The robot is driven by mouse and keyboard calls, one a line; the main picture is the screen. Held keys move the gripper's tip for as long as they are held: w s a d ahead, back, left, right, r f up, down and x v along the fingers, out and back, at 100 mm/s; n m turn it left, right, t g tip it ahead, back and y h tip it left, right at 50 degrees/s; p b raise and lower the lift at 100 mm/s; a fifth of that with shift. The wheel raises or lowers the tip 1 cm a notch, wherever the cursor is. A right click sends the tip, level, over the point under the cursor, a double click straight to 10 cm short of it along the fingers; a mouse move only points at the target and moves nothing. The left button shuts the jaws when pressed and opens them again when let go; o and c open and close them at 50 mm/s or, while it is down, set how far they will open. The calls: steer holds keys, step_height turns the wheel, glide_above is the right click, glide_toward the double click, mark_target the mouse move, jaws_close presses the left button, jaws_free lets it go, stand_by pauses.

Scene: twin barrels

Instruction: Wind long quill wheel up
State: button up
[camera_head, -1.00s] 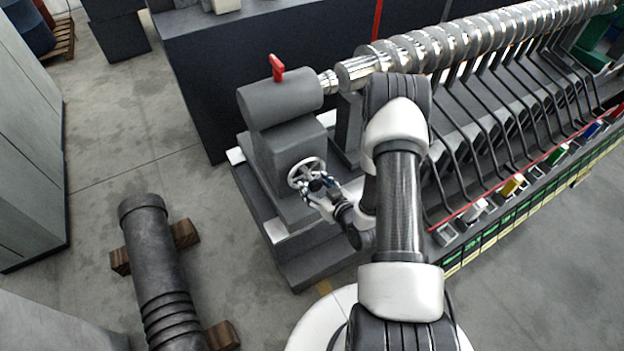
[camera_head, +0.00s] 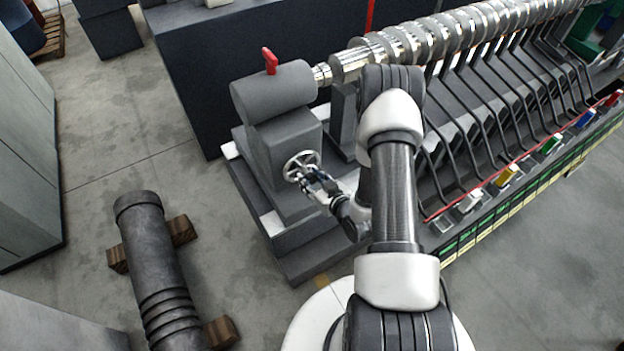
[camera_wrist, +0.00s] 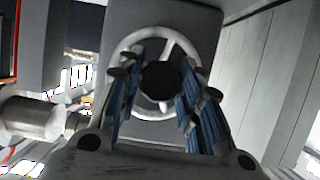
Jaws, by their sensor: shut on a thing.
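The quill wheel (camera_head: 301,161) is a small pale handwheel with spokes on the front face of the grey tailstock (camera_head: 290,145). My gripper (camera_head: 304,173) is at the wheel's lower part, coming from the lower right. In the wrist view the wheel (camera_wrist: 166,43) fills the upper middle, and the blue-padded fingers of my gripper (camera_wrist: 160,95) lie on both sides of its dark hub (camera_wrist: 161,80). The gripper is shut on the wheel, around its hub area. The exact finger contact is partly hidden. A red lever (camera_head: 269,61) stands on top of the tailstock barrel (camera_head: 273,92).
A long shiny crankshaft-like workpiece (camera_head: 440,38) runs right from the tailstock, above a row of black bent arms (camera_head: 480,120). A dark ribbed barrel (camera_head: 150,260) lies on wooden blocks (camera_head: 183,230) on the floor at left. Open floor lies between it and the machine.

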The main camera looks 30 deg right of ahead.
steer(key=shift+d+m+y+b, duration=0.1)
steer(key=shift+m+y+b, duration=0.75)
steer(key=shift+m, duration=0.25)
steer(key=shift+f+m+y+b, duration=0.1)
steer(key=shift+m+y+b, duration=0.75)
steer(key=shift+m, duration=0.35)
steer(key=m+y+b, duration=0.1)
steer(key=m, duration=0.1)
steer(key=m+t+y+b, duration=0.1)
steer(key=m, duration=0.1)
steer(key=shift+m+y, duration=0.3)
steer(key=shift+m, duration=0.1)
steer(key=m+t+b, duration=0.1)
steer(key=m, duration=0.2)
steer(key=m+t+y+b, duration=0.1)
steer(key=m+b, duration=0.1)
steer(key=m, duration=0.1)
steer(key=shift+f+t+b, duration=0.1)
steer(key=shift+t+b, duration=0.2)
steer(key=shift+t, duration=0.1)
steer(key=m+t+b, duration=0.1)
steer(key=m, duration=0.2)
steer(key=m+t+b, duration=0.1)
steer(key=m, duration=0.2)
steer(key=shift+m+h, duration=0.3)
steer(key=o, duration=1.1)
steer(key=shift+c, duration=0.2)
